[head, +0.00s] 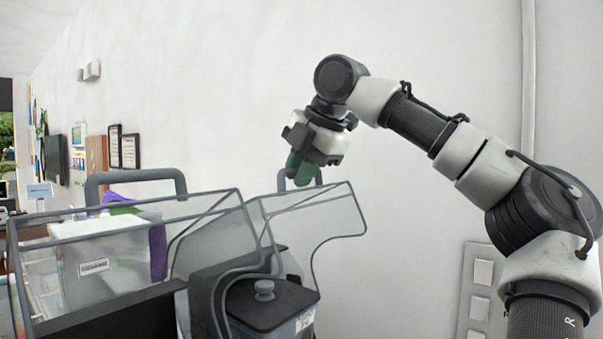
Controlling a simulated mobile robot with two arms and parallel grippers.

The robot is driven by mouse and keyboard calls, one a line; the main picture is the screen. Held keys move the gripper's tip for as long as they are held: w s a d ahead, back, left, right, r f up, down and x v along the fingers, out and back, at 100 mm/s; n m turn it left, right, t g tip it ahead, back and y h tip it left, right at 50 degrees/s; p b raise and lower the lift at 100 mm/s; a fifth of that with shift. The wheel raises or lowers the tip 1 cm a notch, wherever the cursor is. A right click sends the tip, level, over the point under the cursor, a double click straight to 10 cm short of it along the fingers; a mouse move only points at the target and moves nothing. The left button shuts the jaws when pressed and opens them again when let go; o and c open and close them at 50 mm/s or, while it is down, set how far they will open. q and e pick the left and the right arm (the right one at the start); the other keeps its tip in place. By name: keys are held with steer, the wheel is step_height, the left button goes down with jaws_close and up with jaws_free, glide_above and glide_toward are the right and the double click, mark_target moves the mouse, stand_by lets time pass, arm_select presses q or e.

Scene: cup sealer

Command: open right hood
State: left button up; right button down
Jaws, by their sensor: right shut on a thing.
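The right hood (318,209) is a clear panel with a grey frame, tilted up above a dark-lidded container with a round knob. Its grey handle (281,184) rises from its top edge. My right gripper (302,172), with green fingers, is shut on this handle from above, and the fingers hide part of it. The left hood (120,229) is a similar clear panel on the left, with its own grey handle (135,176) standing free. My left gripper is not in view.
The dark-lidded container (272,303) stands below the right hood. A white box (95,262) with a label shows through the left hood. A white wall (230,90) stands behind, and a switch panel (481,290) is on it at the right.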

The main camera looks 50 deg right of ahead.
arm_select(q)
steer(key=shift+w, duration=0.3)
arm_select(e)
steer(key=c, duration=1.1)
jaws_free()
steer(key=shift+w, duration=0.1)
steer(key=shift+c, duration=0.2)
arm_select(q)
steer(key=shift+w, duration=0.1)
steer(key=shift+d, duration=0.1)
arm_select(e)
steer(key=v, duration=1)
steer(key=shift+s+r, duration=0.25)
steer(key=shift+r, duration=0.05)
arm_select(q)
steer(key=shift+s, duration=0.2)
